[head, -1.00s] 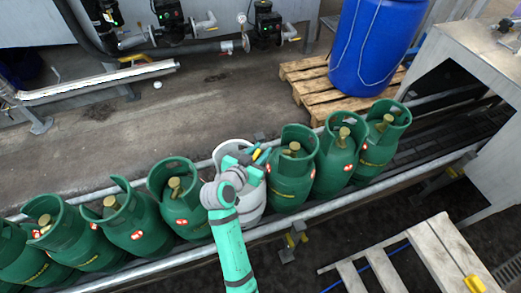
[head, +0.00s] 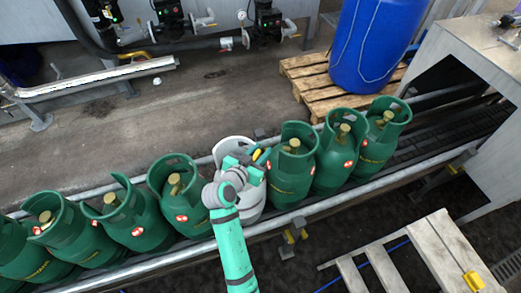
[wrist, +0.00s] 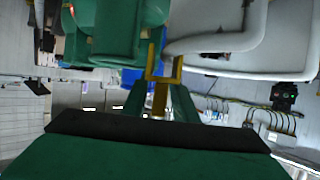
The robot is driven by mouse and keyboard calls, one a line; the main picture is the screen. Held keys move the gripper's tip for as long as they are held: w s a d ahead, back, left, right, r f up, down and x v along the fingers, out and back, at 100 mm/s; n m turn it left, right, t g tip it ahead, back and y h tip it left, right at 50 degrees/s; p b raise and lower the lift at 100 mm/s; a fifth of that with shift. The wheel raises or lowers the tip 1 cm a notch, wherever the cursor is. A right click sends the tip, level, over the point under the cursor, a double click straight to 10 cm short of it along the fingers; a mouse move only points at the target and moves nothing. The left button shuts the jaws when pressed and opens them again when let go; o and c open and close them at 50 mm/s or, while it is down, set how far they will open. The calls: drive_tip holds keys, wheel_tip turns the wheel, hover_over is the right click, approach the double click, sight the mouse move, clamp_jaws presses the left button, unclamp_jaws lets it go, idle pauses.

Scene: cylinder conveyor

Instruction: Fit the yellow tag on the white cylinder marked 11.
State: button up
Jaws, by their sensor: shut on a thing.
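The white cylinder (head: 252,204) stands upright in the conveyor row between green cylinders. My arm covers much of it, and I cannot read its number. Its curved white collar (head: 231,144) shows behind my gripper (head: 258,157), and it fills the upper right of the wrist view (wrist: 225,40). My gripper is shut on the yellow tag (wrist: 160,70), which has a forked, U-shaped end pointing toward the cylinders. The fork is close to the collar's edge in the wrist view; I cannot tell whether they touch. The cylinder's valve is hidden.
Green cylinders stand close on both sides, such as one to the right (head: 292,180) and one to the left (head: 177,200). A conveyor rail (head: 320,203) runs in front. A blue barrel (head: 372,45) stands on a pallet (head: 318,87) behind. A wooden bench (head: 440,255) is front right.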

drive_tip(key=shift+f, duration=0.5)
drive_tip(key=o, duration=1.1)
drive_tip(key=shift+a, duration=0.1)
drive_tip(key=v, duration=1)
drive_tip(key=shift+s+r, duration=0.3)
drive_tip(key=shift+s, duration=0.05)
drive_tip(key=shift+a, duration=0.1)
